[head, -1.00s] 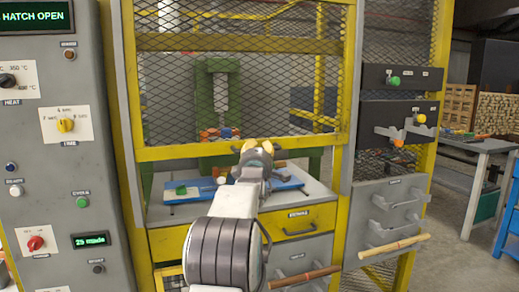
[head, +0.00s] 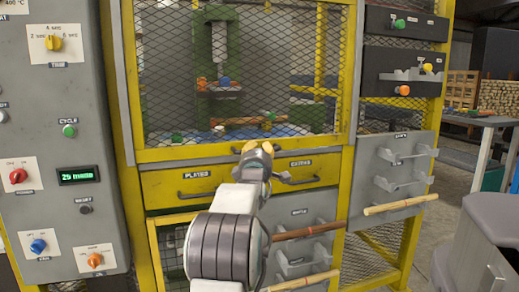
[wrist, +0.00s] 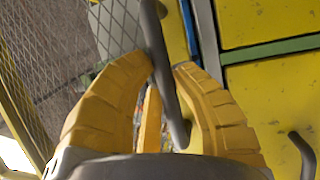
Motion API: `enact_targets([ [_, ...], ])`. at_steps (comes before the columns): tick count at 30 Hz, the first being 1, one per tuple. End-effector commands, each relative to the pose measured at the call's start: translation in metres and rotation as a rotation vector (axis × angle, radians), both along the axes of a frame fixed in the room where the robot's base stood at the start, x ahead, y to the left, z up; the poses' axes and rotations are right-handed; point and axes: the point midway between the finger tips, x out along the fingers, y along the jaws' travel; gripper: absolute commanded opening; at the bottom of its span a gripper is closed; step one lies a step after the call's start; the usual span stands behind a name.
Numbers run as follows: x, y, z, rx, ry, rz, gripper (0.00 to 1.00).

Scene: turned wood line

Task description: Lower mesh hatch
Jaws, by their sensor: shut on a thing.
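The mesh hatch (head: 190,154), a yellow frame with dark wire mesh, is down in front of the green press in the head view. Its bottom rail sits just above the yellow drawer fronts. My gripper (head: 257,148) is at the middle of that rail. In the wrist view my gripper's yellow fingers (wrist: 160,75) are shut around a dark handle bar (wrist: 152,35) of the hatch. Mesh shows to the left of the fingers. The gripper hides part of the rail and the handle in the head view.
A yellow drawer (head: 195,183) with a dark handle lies just below the hatch. A control panel (head: 65,140) with knobs and a green display stands on the left. Grey racks (head: 395,170) holding wooden rods are on the right. Behind the mesh are the press (head: 218,75) and several coloured pieces.

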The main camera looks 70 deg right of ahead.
Motion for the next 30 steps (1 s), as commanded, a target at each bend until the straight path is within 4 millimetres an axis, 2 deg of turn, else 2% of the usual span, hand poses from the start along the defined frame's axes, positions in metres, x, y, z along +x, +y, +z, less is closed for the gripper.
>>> enact_targets([
  [1,0.0014,0.0001,-0.0061,0.004,-0.001,0.003,0.00],
  [12,0.0016,-0.0005,-0.0096,0.012,0.001,0.002,0.00],
  [13,0.0016,-0.0005,-0.0099,0.013,0.001,0.002,0.23],
  [21,0.0004,-0.0010,-0.0102,0.013,0.002,0.000,0.47],
  [22,0.0003,-0.0010,-0.0100,0.012,0.002,0.000,0.50],
  [30,0.0000,-0.0005,-0.0068,0.006,0.001,0.000,0.50],
])
